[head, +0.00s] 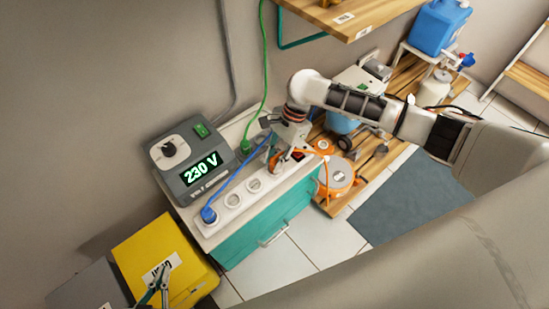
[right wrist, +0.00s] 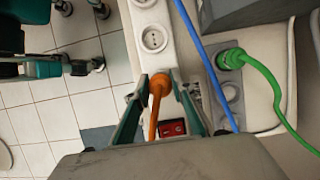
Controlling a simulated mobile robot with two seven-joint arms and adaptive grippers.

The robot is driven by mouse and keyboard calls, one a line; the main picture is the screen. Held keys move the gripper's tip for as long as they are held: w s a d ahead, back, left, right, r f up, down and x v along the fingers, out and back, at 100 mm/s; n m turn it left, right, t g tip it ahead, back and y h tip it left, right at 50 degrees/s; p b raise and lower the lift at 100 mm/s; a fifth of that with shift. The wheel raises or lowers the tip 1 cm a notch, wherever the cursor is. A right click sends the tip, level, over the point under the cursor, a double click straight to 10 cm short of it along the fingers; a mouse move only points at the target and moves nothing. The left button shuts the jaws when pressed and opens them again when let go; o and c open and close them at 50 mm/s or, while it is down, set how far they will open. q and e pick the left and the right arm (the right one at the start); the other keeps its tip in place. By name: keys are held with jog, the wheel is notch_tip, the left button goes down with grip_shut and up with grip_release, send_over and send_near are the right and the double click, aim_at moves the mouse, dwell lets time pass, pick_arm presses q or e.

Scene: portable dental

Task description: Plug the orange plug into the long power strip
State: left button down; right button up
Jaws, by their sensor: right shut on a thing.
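The long white power strip (head: 244,193) lies along the front of the white cabinet top, with a blue plug (head: 209,215) in its near-left end and open round sockets beside it. My right gripper (head: 279,160) is over the strip's far end, pointing down. In the right wrist view its fingers are shut on the orange plug (right wrist: 158,82), whose orange cord runs back between them. The plug is over the strip (right wrist: 152,18), in line with an open socket (right wrist: 153,39); I cannot tell whether it is seated. My left gripper (head: 156,285) is at the lower left, partly cut off.
A grey 230 V unit (head: 192,160) stands behind the strip. A green plug (head: 245,147) and a blue cord (head: 236,174) are close to my right gripper. An orange cable reel (head: 336,174) is right of the cabinet. A yellow box (head: 150,250) is near my left gripper.

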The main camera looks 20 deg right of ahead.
jog(key=shift+f, duration=0.55)
jog(key=o, duration=1.2)
jog(key=shift+r, duration=0.15)
